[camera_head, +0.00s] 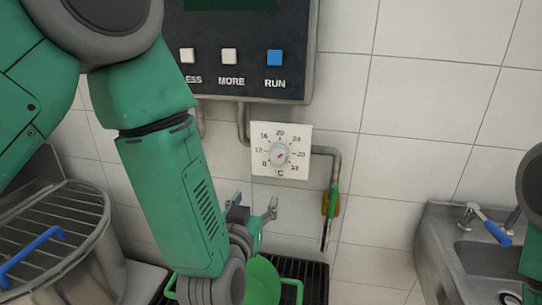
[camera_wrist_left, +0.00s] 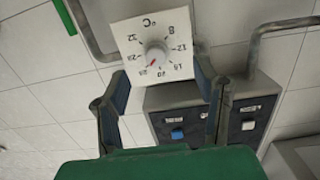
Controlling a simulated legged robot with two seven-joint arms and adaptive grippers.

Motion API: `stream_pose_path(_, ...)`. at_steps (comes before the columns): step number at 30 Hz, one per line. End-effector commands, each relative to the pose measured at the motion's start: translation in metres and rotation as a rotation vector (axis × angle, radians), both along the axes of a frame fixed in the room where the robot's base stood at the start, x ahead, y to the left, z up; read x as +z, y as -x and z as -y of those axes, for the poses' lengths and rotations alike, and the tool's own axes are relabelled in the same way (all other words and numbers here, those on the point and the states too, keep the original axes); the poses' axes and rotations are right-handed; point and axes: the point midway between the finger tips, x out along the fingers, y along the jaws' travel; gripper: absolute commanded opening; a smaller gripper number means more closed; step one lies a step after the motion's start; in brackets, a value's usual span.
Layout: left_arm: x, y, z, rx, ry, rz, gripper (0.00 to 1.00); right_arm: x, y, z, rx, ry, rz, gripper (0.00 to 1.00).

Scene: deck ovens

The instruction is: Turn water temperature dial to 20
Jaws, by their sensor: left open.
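The water temperature dial (camera_head: 278,155) is a round grey knob on a square white plate (camera_head: 298,169) marked with numbers and °C, on the tiled wall below the control panel. In the left wrist view the knob (camera_wrist_left: 156,53) appears upside down; its red mark points between 20 and 24, seemingly nearer 24. My left gripper (camera_head: 254,204) is below the plate in the head view, open and empty. In the wrist view its fingers (camera_wrist_left: 162,82) are spread with the plate seen beyond and between them, apart from the knob. My right gripper is out of view.
A dark control panel (camera_head: 245,58) with buttons hangs above the dial. A pipe with a green-handled valve (camera_head: 333,200) runs to its right. A green bucket (camera_head: 265,283) stands below. A mixer bowl (camera_head: 70,240) is at left, a steel sink (camera_head: 450,245) at right.

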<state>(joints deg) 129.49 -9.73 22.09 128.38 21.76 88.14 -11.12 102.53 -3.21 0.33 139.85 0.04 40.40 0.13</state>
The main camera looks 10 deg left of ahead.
Motion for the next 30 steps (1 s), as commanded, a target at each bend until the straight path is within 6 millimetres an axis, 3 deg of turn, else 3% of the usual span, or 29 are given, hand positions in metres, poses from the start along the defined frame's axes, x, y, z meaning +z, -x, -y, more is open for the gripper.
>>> stream_pose_path(1,0.016,-0.003,0.007,0.002,-0.001,0.047,0.56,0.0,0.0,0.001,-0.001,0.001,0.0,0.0)
stream_pose_path(5,0.029,-0.01,0.008,0.011,0.004,0.09,0.56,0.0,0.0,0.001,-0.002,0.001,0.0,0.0)
stream_pose_path(14,0.027,-0.061,-0.007,0.013,0.016,0.089,0.56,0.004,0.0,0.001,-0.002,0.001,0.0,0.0)
stream_pose_path(21,0.027,-0.11,0.002,0.011,0.009,0.087,0.56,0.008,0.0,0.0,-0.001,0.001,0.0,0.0)
stream_pose_path(30,0.028,-0.14,0.007,0.009,0.003,0.086,0.56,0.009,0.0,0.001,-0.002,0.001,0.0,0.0)
